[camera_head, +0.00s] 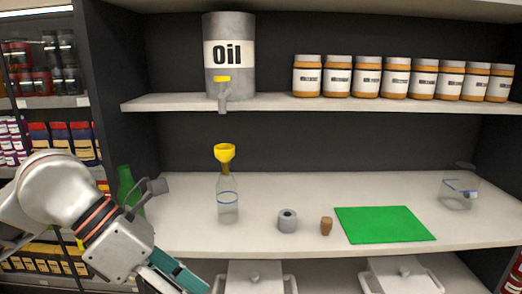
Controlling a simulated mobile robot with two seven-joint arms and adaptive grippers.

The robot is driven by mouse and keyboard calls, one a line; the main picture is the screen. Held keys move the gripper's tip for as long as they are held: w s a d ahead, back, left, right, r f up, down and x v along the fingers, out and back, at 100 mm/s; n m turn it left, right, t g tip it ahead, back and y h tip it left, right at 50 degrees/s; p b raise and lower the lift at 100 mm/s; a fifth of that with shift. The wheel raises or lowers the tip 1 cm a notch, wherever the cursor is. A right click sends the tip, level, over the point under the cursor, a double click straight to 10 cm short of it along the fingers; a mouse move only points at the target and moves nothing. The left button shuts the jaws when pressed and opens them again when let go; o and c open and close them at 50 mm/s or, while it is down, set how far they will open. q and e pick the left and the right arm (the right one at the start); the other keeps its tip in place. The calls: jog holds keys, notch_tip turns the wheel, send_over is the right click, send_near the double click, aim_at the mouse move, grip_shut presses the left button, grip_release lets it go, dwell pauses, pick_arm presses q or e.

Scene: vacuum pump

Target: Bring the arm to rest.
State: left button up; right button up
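My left arm (72,190) comes in from the left, over the left end of the counter. Its silver and teal end (150,264) runs down to the bottom edge of the view. The fingertips do not show clearly there, so I cannot tell open from shut. A small dark grey block on a thin bracket (156,187) shows beside it, in front of a green bottle (127,187); I cannot tell what it belongs to. My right arm and gripper are not in view.
On the counter (270,247) stand a clear bottle (228,207) with a yellow funnel (224,151) above it, a grey cylinder (287,222), a cork (326,226), a green mat (385,225) and a glass vessel (457,195). The upper shelf (270,103) carries an oil drum (229,75) and several jars (368,78).

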pick_arm(q)
jog(key=s+d+r+n+g+h, duration=0.3)
jog(key=d+r+n+h, duration=0.2)
jog(key=d+h, duration=0.6)
jog(key=w+a+f+n+t+y, duration=0.1)
jog(key=w+a+f+n+t, duration=0.5)
jog(key=n+t, duration=0.5)
jog(key=w+a+f+n+t+y, duration=0.1)
jog(key=w+a+f+n+t, duration=0.3)
jog(key=w+n+t, duration=0.6)
jog(key=s+a+f+n+y, duration=0.2)
jog(key=a+f+n+y, duration=0.2)
jog(key=f+n+y, duration=0.45)
jog(key=s+a+f+n+g+y, duration=0.2)
jog(key=s+f, duration=0.3)
jog(key=f, duration=0.5)
jog(key=s+a+f+n+g+y, duration=0.1)
jog(key=s+a+f+n+g, duration=0.1)
jog(key=f, duration=0.8)
jog(key=s+a+f+n+g+y, duration=0.2)
jog(key=s+f+n, duration=0.3)
jog(key=s+f, duration=0.3)
notch_tip(320, 180, down, 3)
jog(key=shift+s+a+r+g+y, duration=0.2)
jog(key=shift+a+g+y, duration=0.15)
jog(key=shift+a+g, duration=0.3)
